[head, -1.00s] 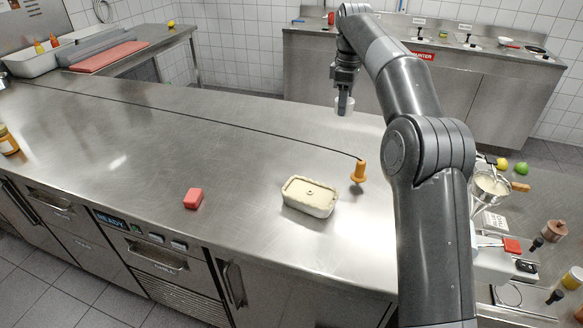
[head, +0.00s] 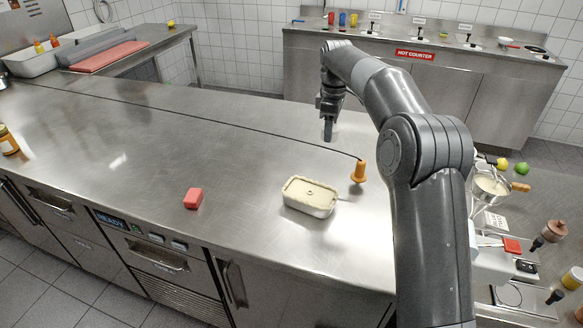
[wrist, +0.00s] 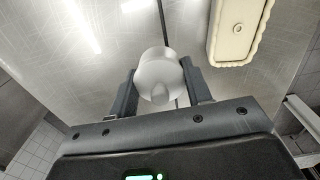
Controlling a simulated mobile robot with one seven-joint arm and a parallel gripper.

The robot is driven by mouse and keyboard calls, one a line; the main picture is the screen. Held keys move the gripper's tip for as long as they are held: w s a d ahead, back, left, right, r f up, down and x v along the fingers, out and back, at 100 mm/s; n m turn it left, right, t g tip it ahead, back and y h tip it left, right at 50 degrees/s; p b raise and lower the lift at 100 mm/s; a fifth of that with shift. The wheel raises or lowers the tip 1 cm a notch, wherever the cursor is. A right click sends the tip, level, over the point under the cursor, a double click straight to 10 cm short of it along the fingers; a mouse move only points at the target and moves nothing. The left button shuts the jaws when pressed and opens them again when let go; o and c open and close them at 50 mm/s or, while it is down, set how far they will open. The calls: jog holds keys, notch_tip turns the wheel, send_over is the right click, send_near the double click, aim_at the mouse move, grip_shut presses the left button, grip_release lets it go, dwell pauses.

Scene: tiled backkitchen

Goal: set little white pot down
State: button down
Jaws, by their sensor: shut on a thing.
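The little white pot (wrist: 158,70) is between the two fingers of my gripper (wrist: 158,92) in the wrist view, and the fingers are shut on it. In the head view my gripper (head: 329,128) is over the far right part of the steel counter (head: 130,135), pointing down. The pot is mostly hidden there by the gripper. I cannot tell for sure whether the pot touches the counter or hangs above it.
A cream rectangular dish (head: 309,198) stands near the counter's front edge, also in the wrist view (wrist: 236,30). An orange peg-like thing (head: 358,171) with a black cord stands beside it. A red block (head: 193,198) lies left.

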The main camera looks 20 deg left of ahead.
jog(key=f, duration=0.1)
jog(key=a+f, duration=0.1)
jog(key=f, duration=0.1)
jog(key=shift+a+f, duration=0.1)
jog(key=shift+f, duration=0.1)
send_over(292, 167)
notch_tip(292, 167, down, 6)
jog(key=shift+a+f, duration=0.1)
jog(key=shift+f, duration=2)
jog(key=shift+f, duration=0.15)
jog(key=c, duration=0.7)
grip_release()
notch_tip(292, 167, up, 12)
jog(key=shift+r, duration=0.15)
